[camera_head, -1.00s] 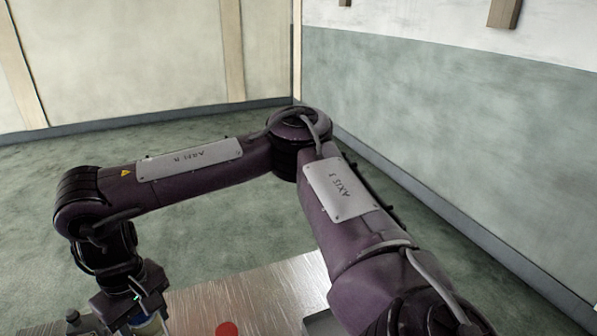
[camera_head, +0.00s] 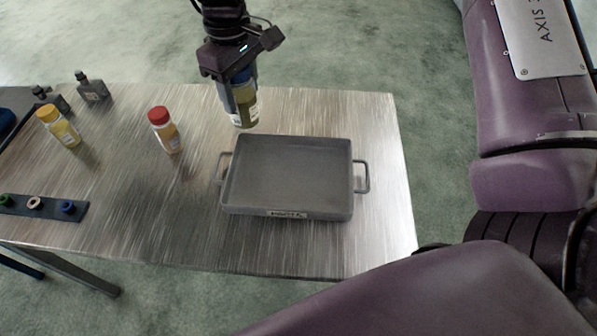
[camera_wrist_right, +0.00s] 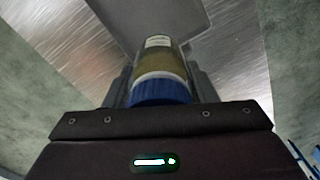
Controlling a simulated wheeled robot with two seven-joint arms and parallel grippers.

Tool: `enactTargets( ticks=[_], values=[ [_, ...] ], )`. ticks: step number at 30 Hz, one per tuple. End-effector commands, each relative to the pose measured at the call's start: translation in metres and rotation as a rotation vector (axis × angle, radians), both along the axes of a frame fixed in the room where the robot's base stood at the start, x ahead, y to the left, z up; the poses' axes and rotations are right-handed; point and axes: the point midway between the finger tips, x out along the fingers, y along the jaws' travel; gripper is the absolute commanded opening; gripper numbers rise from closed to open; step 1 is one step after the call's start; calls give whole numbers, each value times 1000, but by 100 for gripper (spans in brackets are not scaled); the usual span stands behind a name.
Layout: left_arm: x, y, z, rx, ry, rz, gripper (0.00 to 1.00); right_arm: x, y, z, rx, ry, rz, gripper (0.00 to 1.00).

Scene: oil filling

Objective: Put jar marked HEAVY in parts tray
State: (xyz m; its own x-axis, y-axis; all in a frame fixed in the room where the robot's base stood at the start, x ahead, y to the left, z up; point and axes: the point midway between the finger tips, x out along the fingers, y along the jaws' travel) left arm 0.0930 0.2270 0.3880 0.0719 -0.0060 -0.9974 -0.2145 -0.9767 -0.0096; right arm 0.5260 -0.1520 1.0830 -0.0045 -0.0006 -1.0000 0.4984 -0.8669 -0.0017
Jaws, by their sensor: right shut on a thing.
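My right gripper (camera_head: 240,88) is shut on a jar (camera_head: 245,108) with a blue lid and dark yellow-green contents. It holds the jar upright above the table, near the back left corner of the tray. In the right wrist view the jar (camera_wrist_right: 162,62) sits between the fingers, blue lid nearest the camera; its label is too small to read. The grey parts tray (camera_head: 288,212) is empty, with a handle at each side and a small label on its front wall. My left gripper is not in view.
A red-lidded jar (camera_head: 164,131) and a yellow-lidded jar (camera_head: 58,127) stand left of the tray. Several dark bottles (camera_head: 92,87) stand at the back left. A dark strip (camera_head: 45,208) with coloured rings lies at the front left of the metal table (camera_head: 150,225).

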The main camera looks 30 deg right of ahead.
Motion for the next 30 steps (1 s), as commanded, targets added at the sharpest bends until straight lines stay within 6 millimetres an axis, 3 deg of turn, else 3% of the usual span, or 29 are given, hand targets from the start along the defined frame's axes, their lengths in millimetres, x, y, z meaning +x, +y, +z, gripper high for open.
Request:
enactTargets(
  ticks=[1,4,7,17,30],
  values=[
    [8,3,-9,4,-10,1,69,3,3,-2,-1,-5,30,24],
    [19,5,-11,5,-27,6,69,5,5,-8,2,-3,62,24],
    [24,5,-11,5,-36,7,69,4,5,-30,4,2,65,24],
    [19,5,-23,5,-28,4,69,3,5,-118,4,2,60,24],
    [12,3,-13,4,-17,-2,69,4,4,-172,-1,-2,62,24]
  ],
)
